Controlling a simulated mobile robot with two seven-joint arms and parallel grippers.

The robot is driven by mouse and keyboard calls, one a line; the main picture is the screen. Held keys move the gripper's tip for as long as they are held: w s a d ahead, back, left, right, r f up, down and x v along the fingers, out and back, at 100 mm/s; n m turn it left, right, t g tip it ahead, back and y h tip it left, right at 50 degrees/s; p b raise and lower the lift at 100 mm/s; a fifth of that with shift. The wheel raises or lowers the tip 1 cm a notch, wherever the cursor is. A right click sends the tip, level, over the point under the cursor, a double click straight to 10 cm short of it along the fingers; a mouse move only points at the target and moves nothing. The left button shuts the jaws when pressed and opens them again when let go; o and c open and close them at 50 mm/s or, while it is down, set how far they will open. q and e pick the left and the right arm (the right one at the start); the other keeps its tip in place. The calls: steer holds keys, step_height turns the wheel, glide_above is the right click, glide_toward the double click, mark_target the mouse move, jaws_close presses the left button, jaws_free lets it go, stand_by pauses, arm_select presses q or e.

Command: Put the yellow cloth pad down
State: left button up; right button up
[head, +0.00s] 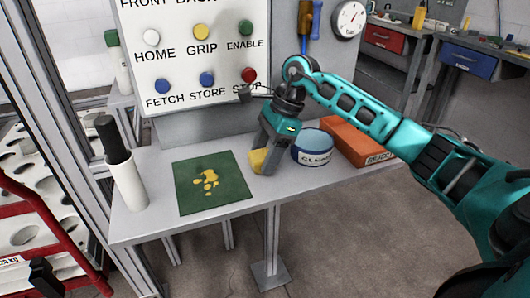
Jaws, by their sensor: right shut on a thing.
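The yellow cloth pad (258,160) is in my right gripper (264,164), low over the grey bench, between a green mat and a blue-lidded tin. The gripper is shut on the pad and points down. Part of the pad is hidden by the fingers. I cannot tell whether the pad touches the bench top. The green mat (233,200) lies flat to the left of the pad, with yellow splotches (207,181) on it. My left gripper is not in view.
The blue-lidded tin (312,150) stands close right of my gripper, with an orange brick-like block (358,142) beyond it. A white cylinder with a black top (127,186) stands at the bench's left. A button panel (190,50) rises behind. The bench (155,222) is bare along its front edge.

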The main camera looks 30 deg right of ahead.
steer(key=o, duration=0.9)
steer(key=shift+f, duration=0.1)
steer(key=shift+o, duration=0.2)
steer(key=shift+r, duration=0.35)
steer(key=p+v, duration=0.1)
steer(key=v, duration=1)
steer(key=shift+d+r+p, duration=0.25)
steer(key=shift+r+p, duration=0.05)
steer(key=shift+p, duration=0.05)
steer(key=shift+s+f, duration=0.1)
